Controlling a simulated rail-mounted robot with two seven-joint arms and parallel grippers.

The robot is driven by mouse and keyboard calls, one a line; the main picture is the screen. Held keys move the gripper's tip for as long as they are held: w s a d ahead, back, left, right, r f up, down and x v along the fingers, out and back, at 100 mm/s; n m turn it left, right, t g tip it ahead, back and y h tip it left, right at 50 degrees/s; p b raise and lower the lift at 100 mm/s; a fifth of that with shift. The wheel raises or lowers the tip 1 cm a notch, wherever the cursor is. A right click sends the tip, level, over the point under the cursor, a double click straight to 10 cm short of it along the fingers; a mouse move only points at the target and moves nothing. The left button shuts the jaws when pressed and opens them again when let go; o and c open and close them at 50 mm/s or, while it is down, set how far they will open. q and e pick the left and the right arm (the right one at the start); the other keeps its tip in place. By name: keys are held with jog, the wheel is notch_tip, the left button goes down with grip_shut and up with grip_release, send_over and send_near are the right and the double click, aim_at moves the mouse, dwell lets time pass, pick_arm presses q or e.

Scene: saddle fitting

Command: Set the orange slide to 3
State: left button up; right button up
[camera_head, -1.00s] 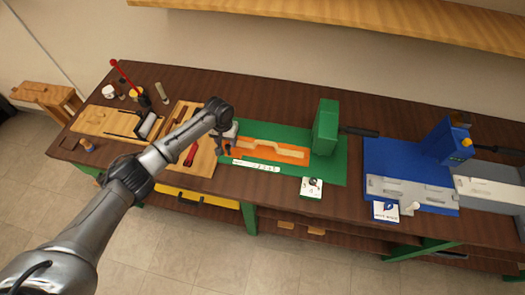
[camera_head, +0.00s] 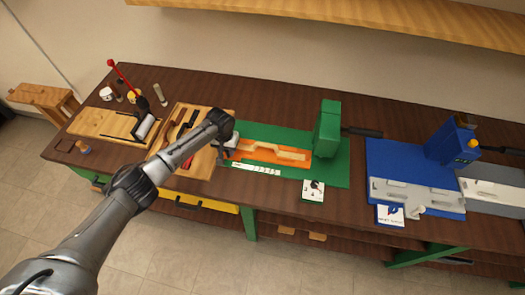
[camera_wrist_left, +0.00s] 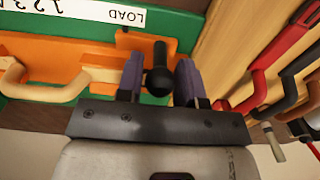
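The orange slide (camera_head: 241,155) lies along the green base (camera_head: 335,175) in the head view, with a pale wooden piece (camera_head: 292,155) on it. In the left wrist view, the slide's end plate (camera_wrist_left: 128,40) carries an upright black knob (camera_wrist_left: 158,78) near the word LOAD. A white number strip (camera_head: 257,169) runs along the slide's front; 1, 2 and 3 show on its part in the wrist view (camera_wrist_left: 75,8). My left gripper (camera_wrist_left: 160,82) is open, its two purple fingers on either side of the knob with gaps visible. My right gripper is not in view.
A green block (camera_head: 326,130) with a dark handle stands at the base's right end. A number card (camera_head: 313,190) stands in front. A wooden tool board (camera_head: 198,163) with red-handled tools is close on the left. A blue fixture (camera_head: 400,165) is farther right.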

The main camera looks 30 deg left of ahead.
pick_arm(q)
jog(key=c, duration=0.3)
jog(key=shift+c, duration=0.2)
jog(key=shift+d, duration=0.15)
